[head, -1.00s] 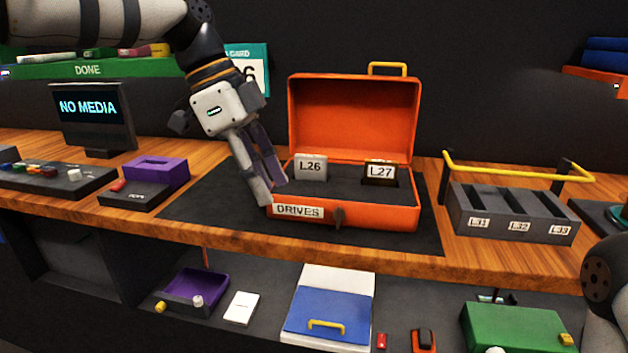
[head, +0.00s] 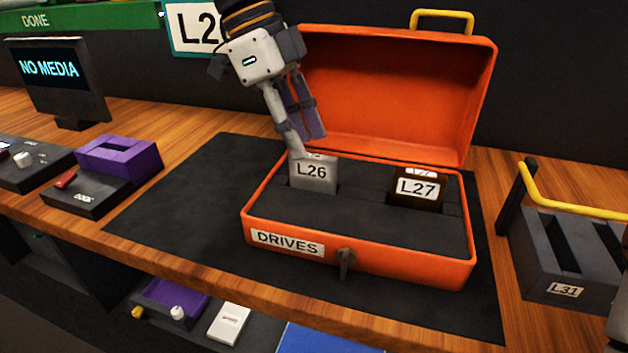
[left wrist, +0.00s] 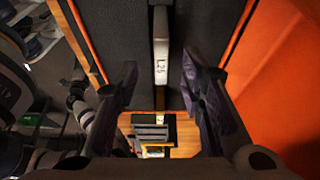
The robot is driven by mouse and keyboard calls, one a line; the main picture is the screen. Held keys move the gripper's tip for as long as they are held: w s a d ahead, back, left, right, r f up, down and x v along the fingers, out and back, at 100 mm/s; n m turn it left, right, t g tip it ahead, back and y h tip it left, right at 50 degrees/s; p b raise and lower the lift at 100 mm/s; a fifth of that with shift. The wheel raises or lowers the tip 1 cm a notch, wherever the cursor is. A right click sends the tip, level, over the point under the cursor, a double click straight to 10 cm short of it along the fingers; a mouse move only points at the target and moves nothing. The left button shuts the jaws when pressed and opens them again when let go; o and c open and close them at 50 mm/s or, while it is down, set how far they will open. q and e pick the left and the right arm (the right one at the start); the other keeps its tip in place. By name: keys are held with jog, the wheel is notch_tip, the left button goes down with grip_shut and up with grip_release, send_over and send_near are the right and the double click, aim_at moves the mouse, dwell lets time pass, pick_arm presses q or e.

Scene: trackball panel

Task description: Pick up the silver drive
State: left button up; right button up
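The silver drive (head: 313,173), labelled L26, stands upright in the dark foam of the open orange DRIVES case (head: 262,222). In the left wrist view the silver drive (left wrist: 161,45) shows its narrow top edge, ahead of and between my fingers. My left gripper (head: 308,147) is open and empty, with its fingertips just above the drive in the head view. In the left wrist view the two fingers (left wrist: 160,82) stand wide apart. I cannot tell whether a finger touches the drive.
A dark drive (head: 418,187) labelled L27 stands in the same case to the right. The raised orange lid (head: 390,95) is behind my left gripper. A purple dock (head: 115,160) is at left, and a grey slotted rack (head: 560,250) with a yellow bar is at right.

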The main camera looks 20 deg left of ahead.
aim_at(313, 155)
pick_arm(q)
jog(key=x, duration=0.4)
jog(key=shift+d+f+b, duration=0.1)
jog(key=shift+f+b, duration=0.1)
jog(key=shift+b, duration=0.15)
jog(key=shift+r, duration=0.1)
grip_shut()
jog(key=shift+r, duration=0.15)
